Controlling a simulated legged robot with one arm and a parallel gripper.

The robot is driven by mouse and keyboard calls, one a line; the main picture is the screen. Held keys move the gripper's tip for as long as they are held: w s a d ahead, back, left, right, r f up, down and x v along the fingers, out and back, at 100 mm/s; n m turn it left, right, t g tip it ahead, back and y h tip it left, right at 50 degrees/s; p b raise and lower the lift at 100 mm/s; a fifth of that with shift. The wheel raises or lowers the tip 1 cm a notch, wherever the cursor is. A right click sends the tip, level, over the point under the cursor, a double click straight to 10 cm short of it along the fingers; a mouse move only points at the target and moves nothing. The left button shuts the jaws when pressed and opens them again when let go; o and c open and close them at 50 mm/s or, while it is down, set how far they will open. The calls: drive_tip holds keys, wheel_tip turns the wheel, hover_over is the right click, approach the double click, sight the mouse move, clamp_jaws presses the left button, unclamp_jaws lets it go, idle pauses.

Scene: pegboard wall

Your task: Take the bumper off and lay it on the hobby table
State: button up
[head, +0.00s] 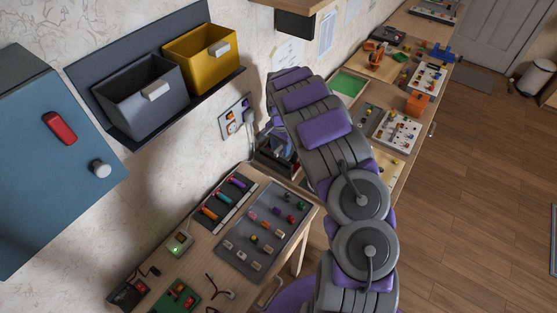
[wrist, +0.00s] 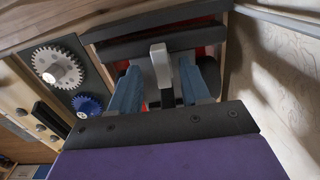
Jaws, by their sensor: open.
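In the wrist view, a dark grey bar (wrist: 118,48), apparently the bumper, lies across the front of a red thing between two dark wheels. A pale grey upright tab (wrist: 159,66) stands out from its middle. My gripper (wrist: 160,75) is open, with one blue finger on each side of the tab. The fingers look apart from the tab; contact is not clear. In the head view, my arm hides most of this spot. A wooden table (head: 192,246) is at the lower left and a long wooden bench (head: 398,168) is at the right; I cannot tell which is the hobby table.
A grey tray of small parts (head: 262,238) and a green board (head: 177,298) take up much of the near table. A white gear (wrist: 58,68) and a blue gear (wrist: 87,105) sit beside the bar. Grey (head: 140,100) and yellow (head: 200,58) bins hang on the wall.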

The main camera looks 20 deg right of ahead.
drive_tip(key=shift+a, duration=0.75)
drive_tip(key=c, duration=0.3)
drive_tip(key=shift+d+f, duration=0.1)
drive_tip(key=shift+d, duration=0.5)
drive_tip(key=c, duration=0.4)
clamp_jaws()
drive_tip(key=shift+a, duration=0.45)
